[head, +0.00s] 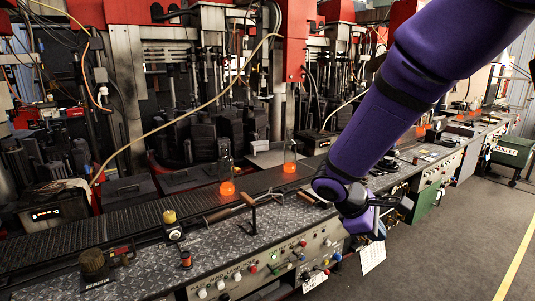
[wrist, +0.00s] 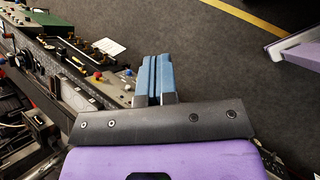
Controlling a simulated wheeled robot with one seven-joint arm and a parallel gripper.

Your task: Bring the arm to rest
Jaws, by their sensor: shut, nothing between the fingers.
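My arm, in a purple sleeve, reaches down from the upper right in the head view. My gripper (head: 392,202) is at its lower end, beside the front edge of the machine's control bench (head: 150,246). In the wrist view my gripper (wrist: 155,75) shows two blue fingers pressed together, with nothing between them. The fingers are over the dark floor (wrist: 215,55), clear of the bench at the left. In the head view the arm hides part of the bench and machines behind it.
The aisle floor (head: 450,240) is open.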

